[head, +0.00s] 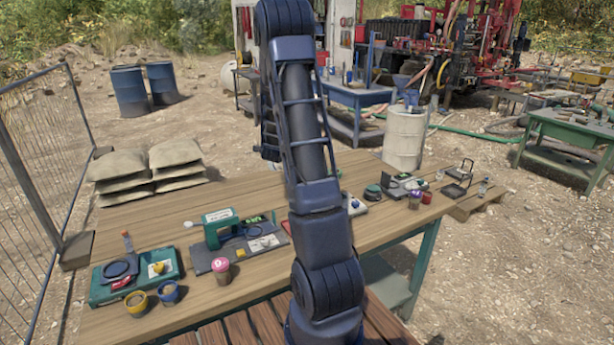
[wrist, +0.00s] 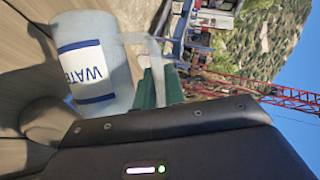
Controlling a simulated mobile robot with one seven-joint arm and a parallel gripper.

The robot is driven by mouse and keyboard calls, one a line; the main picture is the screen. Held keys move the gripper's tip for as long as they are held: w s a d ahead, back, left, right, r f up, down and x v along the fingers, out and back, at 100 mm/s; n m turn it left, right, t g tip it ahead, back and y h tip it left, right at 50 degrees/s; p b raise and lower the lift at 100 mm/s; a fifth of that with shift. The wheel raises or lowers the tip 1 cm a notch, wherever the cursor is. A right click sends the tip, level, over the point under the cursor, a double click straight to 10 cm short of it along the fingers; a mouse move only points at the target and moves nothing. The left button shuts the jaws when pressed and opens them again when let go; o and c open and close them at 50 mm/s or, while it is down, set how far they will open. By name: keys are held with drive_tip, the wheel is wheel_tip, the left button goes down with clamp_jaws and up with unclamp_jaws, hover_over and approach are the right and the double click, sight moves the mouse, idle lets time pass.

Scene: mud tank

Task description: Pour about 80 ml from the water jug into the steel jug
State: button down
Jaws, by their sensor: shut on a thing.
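The water jug (wrist: 112,85) fills the upper left of the wrist view. It is pale and translucent, with a white label, blue bands and blue letters of which "WAT" is readable. A pale handle (wrist: 157,72) runs from its side down behind the dark body of my gripper (wrist: 160,112). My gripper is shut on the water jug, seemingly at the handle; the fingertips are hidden. The wrist view is rolled sideways, with sky at the right, and the jug looks strongly tilted. No flow of water is visible. I cannot make out the steel jug in either view.
The wooden table (head: 110,230) carries a teal case (head: 137,280), a teal instrument (head: 220,227), small cups (head: 137,303) and several devices. My arm hides the table's middle in the head view. A pale drum (head: 404,138) stands behind the table, sandbags (head: 148,170) behind its left part.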

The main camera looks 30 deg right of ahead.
drive_tip(key=f, duration=0.1)
drive_tip(key=w+a+f+n+g, duration=0.1)
drive_tip(key=f+n, duration=0.1)
drive_tip(key=shift+w+a+h, duration=0.3)
drive_tip(key=shift+w+h, duration=0.1)
drive_tip(key=shift+w+a+f+n+g, duration=0.1)
drive_tip(key=shift+w+f+n+g, duration=0.05)
drive_tip(key=shift+f+n+g, duration=0.25)
drive_tip(key=shift+w+a+f+n+g, duration=0.1)
drive_tip(key=shift+w+f+n+g, duration=0.15)
drive_tip(key=shift+f, duration=0.2)
drive_tip(key=shift+s, duration=0.1)
drive_tip(key=shift+f, duration=0.1)
idle(1.1)
drive_tip(key=shift+w+a+f+n+g+h, duration=0.2)
drive_tip(key=shift+w+f+n+g+h, duration=0.1)
drive_tip(key=shift+f, duration=0.2)
drive_tip(key=shift+w+a+f+n+g+h, duration=0.15)
drive_tip(key=shift+w+a+f+n+h, duration=0.1)
drive_tip(key=shift+f, duration=0.2)
drive_tip(key=shift+w+a+f+n+g+h+b, duration=0.15)
drive_tip(key=shift+w+a+f+n+g+h, duration=0.35)
drive_tip(key=shift+w+f+n, duration=0.3)
drive_tip(key=shift+w+a+f+n+g+h+b, duration=0.2)
drive_tip(key=shift+w+a+f+n+g+h, duration=0.15)
drive_tip(key=shift+w+a+f+n, duration=0.35)
drive_tip(key=shift+w+a+f+n+g+h+b, duration=0.15)
drive_tip(key=shift+w+a+f+n+g+h, duration=0.35)
drive_tip(key=shift+f+n, duration=0.4)
drive_tip(key=shift+f, duration=0.1)
